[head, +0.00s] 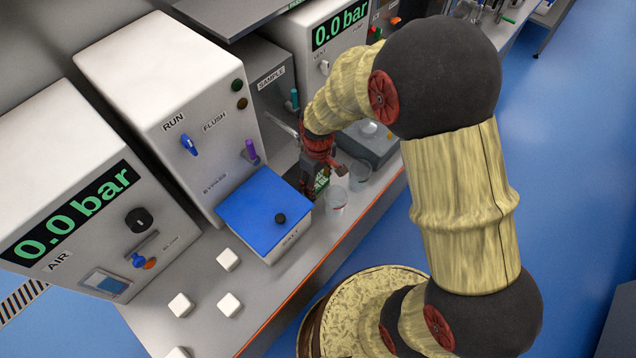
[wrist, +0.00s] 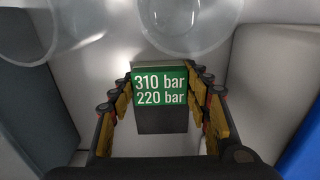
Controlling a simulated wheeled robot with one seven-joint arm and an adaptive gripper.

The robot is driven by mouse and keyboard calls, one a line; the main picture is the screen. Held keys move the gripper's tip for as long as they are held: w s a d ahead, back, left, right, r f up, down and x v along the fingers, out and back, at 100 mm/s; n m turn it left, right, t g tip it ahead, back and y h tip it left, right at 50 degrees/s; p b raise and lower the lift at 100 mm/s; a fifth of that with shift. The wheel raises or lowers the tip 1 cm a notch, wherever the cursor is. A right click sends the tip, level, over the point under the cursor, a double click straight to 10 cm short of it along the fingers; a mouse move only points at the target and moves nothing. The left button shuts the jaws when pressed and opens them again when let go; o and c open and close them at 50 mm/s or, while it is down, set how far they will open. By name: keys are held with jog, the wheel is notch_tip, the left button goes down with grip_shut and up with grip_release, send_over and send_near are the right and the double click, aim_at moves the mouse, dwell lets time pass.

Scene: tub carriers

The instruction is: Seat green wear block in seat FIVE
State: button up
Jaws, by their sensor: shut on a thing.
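My gripper (wrist: 162,92) is shut on a block with a green face (wrist: 160,88) in the wrist view. The green face carries white text, "310 bar" and "220 bar", and a dark grey side lies below it. The fingers flank the block left and right. In the head view my gripper (head: 318,182) points down over the bench, beside the clear beakers, with a bit of green showing at its tip. I cannot tell whether the block touches the bench. No seat marked FIVE can be made out in either view.
A clear beaker (head: 336,199) and another (head: 360,173) stand close to my gripper. A blue-lidded box (head: 262,205) labelled SALT is to its left. White cabinets (head: 165,110) line the back. Several white blocks (head: 229,304) lie on the front-left bench.

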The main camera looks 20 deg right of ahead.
jog(key=shift+f, duration=0.15)
jog(key=o, duration=1.2)
jog(key=shift+r, duration=0.2)
